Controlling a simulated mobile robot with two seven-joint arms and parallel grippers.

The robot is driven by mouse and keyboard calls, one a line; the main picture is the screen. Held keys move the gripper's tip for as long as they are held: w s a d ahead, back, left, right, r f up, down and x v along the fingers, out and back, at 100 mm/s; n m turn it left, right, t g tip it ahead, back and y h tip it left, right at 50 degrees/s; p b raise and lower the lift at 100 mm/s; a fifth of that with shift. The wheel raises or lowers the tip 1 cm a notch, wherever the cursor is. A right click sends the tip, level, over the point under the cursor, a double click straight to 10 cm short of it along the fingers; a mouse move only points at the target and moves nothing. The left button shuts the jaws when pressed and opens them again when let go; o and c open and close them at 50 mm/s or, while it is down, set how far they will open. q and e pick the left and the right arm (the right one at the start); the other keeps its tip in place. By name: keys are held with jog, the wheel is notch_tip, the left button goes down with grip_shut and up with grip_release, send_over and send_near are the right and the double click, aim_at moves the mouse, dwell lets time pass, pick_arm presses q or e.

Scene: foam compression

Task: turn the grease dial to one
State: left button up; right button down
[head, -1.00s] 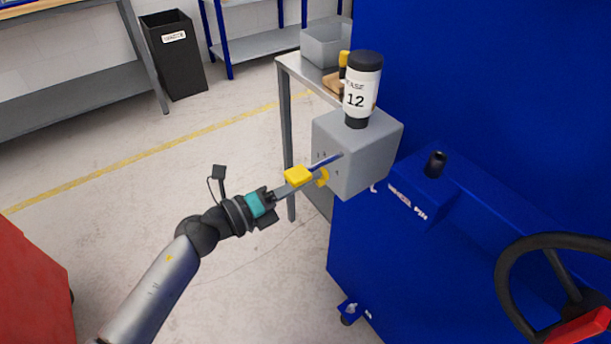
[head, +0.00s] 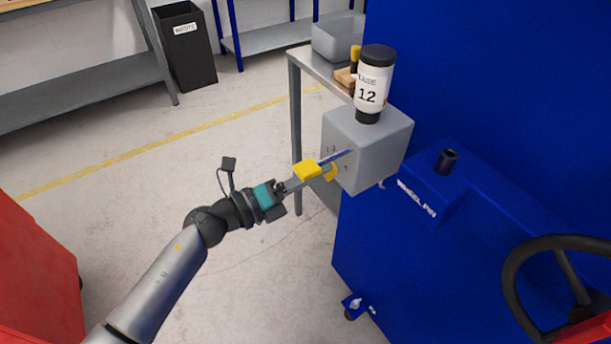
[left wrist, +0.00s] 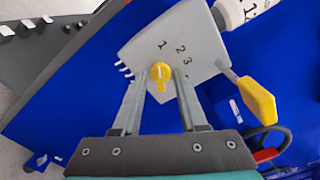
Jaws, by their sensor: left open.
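The yellow grease dial (left wrist: 160,75) is on the front face of the grey grease box (head: 368,142), beside the printed 1, 2 and 3. In the left wrist view its white mark points roughly up toward the 1; the exact setting is hard to tell. In the head view the dial (head: 331,173) shows only partly. My left gripper (head: 320,177) is at the box face, open, with one finger on each side of the dial. Contact cannot be made out. My right gripper is out of view.
A lever with a yellow handle (head: 308,170) sticks out of the box close above my left fingers. A bottle labelled 12 (head: 373,85) stands upside down on the box. The blue machine (head: 410,260) and a black wheel (head: 515,275) are at the right. Open floor lies at left.

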pick_arm(q)
jog(key=shift+a, duration=0.1)
jog(key=p+v, duration=0.1)
jog(key=v, duration=1.4)
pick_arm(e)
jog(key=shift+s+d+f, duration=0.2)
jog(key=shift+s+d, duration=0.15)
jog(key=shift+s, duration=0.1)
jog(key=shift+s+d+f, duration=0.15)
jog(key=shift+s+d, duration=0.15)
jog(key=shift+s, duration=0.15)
pick_arm(q)
jog(key=shift+s, duration=0.1)
